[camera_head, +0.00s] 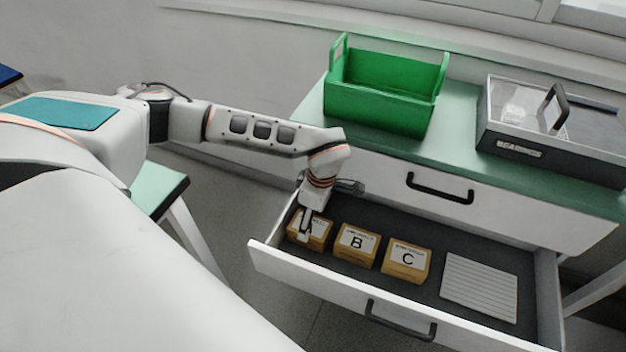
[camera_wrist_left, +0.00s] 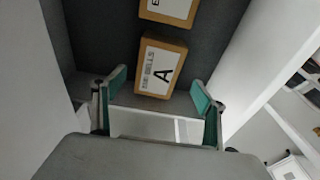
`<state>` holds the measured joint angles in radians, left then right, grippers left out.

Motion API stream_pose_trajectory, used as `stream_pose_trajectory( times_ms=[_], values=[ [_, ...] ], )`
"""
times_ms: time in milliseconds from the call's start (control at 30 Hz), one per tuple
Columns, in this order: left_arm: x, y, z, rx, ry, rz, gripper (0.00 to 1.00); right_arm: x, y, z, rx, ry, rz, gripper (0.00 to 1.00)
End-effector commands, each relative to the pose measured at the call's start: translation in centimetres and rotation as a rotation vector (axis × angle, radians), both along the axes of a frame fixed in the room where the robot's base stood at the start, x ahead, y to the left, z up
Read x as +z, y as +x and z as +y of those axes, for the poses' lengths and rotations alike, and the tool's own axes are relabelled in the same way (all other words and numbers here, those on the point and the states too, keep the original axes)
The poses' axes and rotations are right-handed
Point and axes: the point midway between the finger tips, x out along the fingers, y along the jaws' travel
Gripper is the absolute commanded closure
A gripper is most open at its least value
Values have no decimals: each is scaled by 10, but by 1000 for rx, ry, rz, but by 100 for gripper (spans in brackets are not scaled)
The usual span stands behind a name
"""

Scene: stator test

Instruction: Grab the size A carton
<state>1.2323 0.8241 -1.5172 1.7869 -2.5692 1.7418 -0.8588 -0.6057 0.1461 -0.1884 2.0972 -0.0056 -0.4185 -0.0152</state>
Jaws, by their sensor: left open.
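The size A carton (camera_head: 321,236) is a small tan box with a white label, at the left end of the open drawer (camera_head: 285,272). My left gripper (camera_head: 305,226) is over it and hides part of its label in the head view. In the left wrist view the carton (camera_wrist_left: 160,68) shows a large "A" and lies just beyond my open fingertips (camera_wrist_left: 160,88), roughly centred between them. The fingers have green inner pads and hold nothing. I cannot tell the exact height gap to the carton. My right gripper is not in view.
Cartons B (camera_head: 356,244) and C (camera_head: 406,261) stand to the right in the drawer, then a ribbed white piece (camera_head: 480,287). The drawer walls are close to my gripper. A green open box (camera_head: 380,105) and a grey case (camera_head: 530,150) stand on the cabinet top.

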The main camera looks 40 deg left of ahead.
Motion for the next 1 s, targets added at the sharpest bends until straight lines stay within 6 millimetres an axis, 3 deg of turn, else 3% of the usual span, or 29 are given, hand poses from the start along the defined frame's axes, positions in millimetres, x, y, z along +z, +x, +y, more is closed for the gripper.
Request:
stream_pose_trajectory(
  times_ms=[300, 433, 700, 900, 1000],
  values=[
    [-38, -1, 7, 2, -1, 10, 28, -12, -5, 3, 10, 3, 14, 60],
    [-54, -1, 9, 0, -3, 8, 28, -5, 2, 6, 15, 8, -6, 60],
    [-55, 1, 9, 0, -3, 0, 28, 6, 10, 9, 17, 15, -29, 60],
    [-55, 1, 9, 0, -3, 0, 76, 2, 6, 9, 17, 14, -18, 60],
    [-55, 1, 9, 0, -3, 0, 76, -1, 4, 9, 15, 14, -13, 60]
  ],
)
